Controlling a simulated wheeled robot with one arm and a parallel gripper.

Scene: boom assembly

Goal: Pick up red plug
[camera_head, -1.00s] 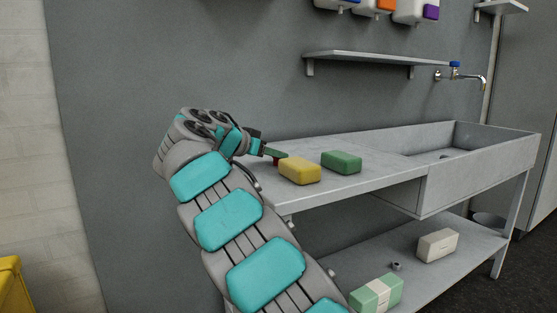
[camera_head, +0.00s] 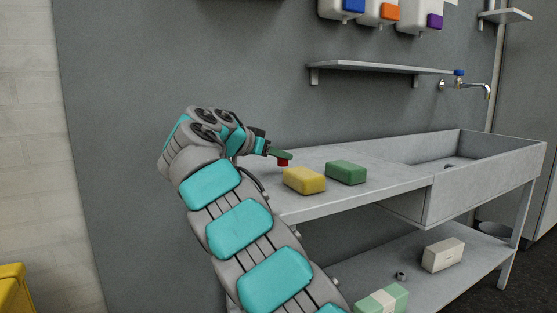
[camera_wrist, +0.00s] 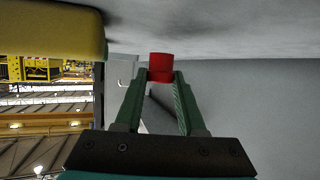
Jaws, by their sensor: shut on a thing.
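The red plug (camera_wrist: 160,67) is a small red cylinder between the tips of my gripper (camera_wrist: 160,82) in the wrist view. In the head view the red plug (camera_head: 283,163) hangs just below the green fingertips of my gripper (camera_head: 284,155), a little above the grey counter. My gripper is shut on the plug. Part of the plug is hidden by the fingers.
A yellow block (camera_head: 304,180) lies on the counter (camera_head: 370,190) just right of my gripper, with a green block (camera_head: 346,172) beside it. The sink basin (camera_head: 478,160) is at the right. A wall shelf (camera_head: 385,67) hangs above.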

